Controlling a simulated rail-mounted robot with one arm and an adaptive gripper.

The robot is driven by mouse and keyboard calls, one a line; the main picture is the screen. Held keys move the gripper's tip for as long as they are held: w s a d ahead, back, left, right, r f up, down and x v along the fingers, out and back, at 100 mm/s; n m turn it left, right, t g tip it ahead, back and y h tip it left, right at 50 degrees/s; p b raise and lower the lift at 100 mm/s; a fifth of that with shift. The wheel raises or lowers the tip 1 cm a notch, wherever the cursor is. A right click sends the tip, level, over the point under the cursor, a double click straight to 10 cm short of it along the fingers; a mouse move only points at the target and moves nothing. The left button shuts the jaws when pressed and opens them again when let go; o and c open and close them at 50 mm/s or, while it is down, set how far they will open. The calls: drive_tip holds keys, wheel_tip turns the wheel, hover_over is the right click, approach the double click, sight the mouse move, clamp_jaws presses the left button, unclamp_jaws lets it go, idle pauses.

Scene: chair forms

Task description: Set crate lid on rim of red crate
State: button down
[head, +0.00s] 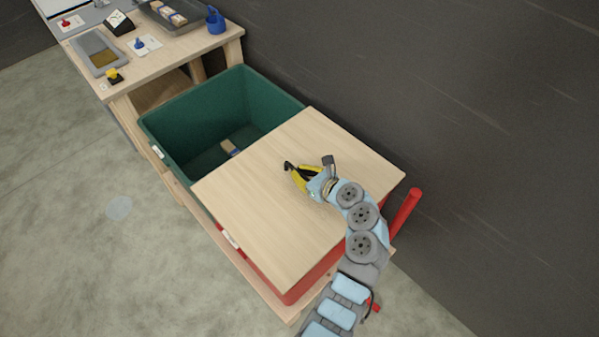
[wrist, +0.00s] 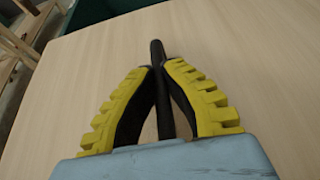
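The crate lid (head: 265,205) is a flat pale wooden board. It lies over the red crate (head: 293,294) and hides its opening; only part of the crate's red wall shows below the lid's near edge. The lid also fills most of the wrist view (wrist: 240,60). My gripper (head: 289,166) is above the lid in the head view. In the wrist view its yellow fingers (wrist: 158,66) close on a dark upright bar, which looks like the lid's handle. I cannot tell whether the lid touches the rim all round.
An open green crate (head: 165,138) stands beside the red crate, with a small item (head: 230,148) on its floor. A wooden workbench (head: 180,45) with trays and small items is beyond it. A dark wall runs along the right; bare floor is on the left.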

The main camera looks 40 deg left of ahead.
drive_tip(key=shift+f, duration=0.2)
idle(0.4)
drive_tip(key=c, duration=1.2)
unclamp_jaws()
drive_tip(key=shift+o, duration=0.2)
drive_tip(key=shift+f, duration=0.1)
drive_tip(key=v, duration=1.2)
